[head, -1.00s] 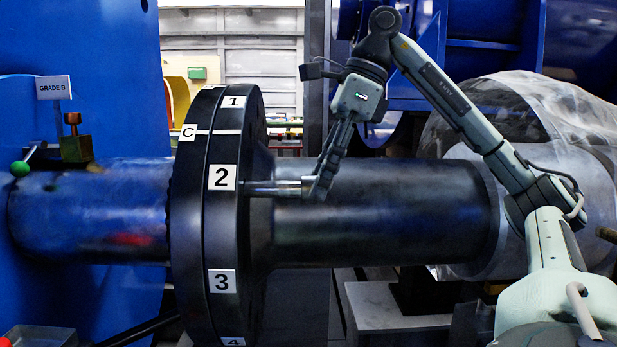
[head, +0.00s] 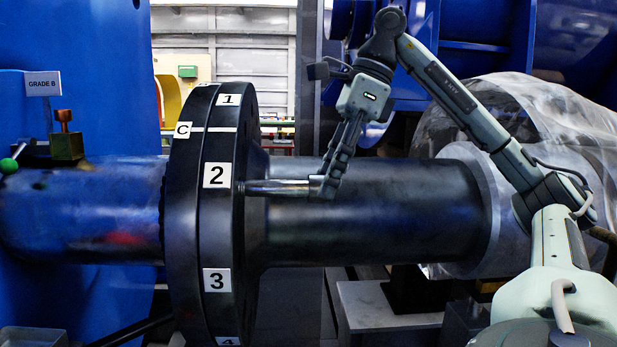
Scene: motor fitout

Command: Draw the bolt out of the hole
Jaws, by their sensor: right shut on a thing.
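The bolt (head: 285,187) is a bright metal rod. It lies roughly level and sticks out to the right from the flange (head: 217,230), beside the label 2 (head: 217,175). Its left end meets the flange face, and I cannot see how much of it is inside the hole. My right gripper (head: 326,186) is shut on the bolt's right end, in front of the dark shaft (head: 400,210). The hole itself is hidden by the bolt and the flange edge. My left gripper is not in the head view.
The shaft runs right from the flange, close behind my right gripper. A brass block (head: 66,146) and a green ball knob (head: 9,166) sit at the left near the GRADE B sign (head: 43,84). Plastic sheeting (head: 560,110) covers the right part. A grey block (head: 385,305) stands below.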

